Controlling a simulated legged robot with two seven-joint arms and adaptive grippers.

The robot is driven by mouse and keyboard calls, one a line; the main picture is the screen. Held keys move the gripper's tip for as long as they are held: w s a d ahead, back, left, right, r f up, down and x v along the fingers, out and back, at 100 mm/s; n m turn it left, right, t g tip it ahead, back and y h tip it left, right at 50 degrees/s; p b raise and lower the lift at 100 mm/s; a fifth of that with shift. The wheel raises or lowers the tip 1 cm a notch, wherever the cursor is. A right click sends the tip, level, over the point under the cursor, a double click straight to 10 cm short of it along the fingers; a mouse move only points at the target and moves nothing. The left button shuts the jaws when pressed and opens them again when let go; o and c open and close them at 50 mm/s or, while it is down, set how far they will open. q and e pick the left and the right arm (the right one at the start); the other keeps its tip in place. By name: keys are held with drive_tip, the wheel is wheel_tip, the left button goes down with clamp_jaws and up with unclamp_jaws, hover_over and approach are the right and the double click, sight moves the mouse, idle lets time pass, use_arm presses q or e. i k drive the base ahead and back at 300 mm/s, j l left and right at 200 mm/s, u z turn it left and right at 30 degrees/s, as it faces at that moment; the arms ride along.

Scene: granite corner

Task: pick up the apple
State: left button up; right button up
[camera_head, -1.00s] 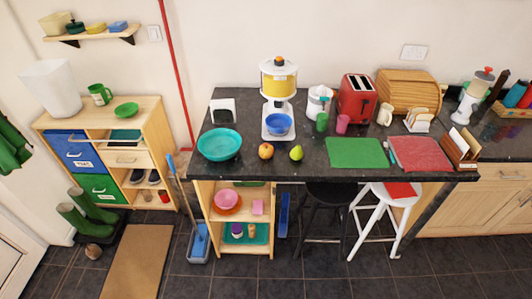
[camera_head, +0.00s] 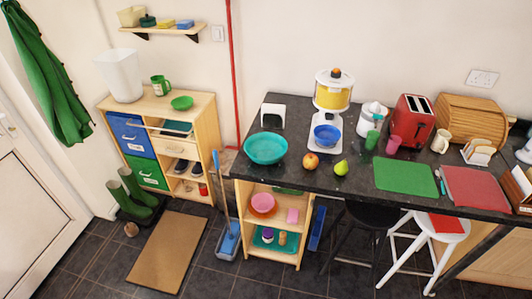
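The apple (camera_head: 310,161) is red and orange. It sits on the dark granite counter (camera_head: 293,181) near its front edge. A turquoise bowl (camera_head: 265,148) stands to its left and a green pear (camera_head: 341,168) to its right, both apart from it. The juicer or blender with a yellow top (camera_head: 333,92) and a blue bowl (camera_head: 326,135) stands behind it. Nothing covers the apple. Neither of my grippers shows in the head view.
A green board (camera_head: 405,177) and a red board (camera_head: 478,190) lie on the counter to the right. A black stool (camera_head: 360,222) and a white stool (camera_head: 438,228) stand in front. A brown mat (camera_head: 170,252) lies on the dark floor at the left.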

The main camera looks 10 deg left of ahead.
sight(310, 161)
drive_tip(key=i+j+z, duration=0.2)
drive_tip(key=i+z, duration=0.15)
drive_tip(key=i+j+z, duration=0.35)
drive_tip(key=k+l, duration=0.05)
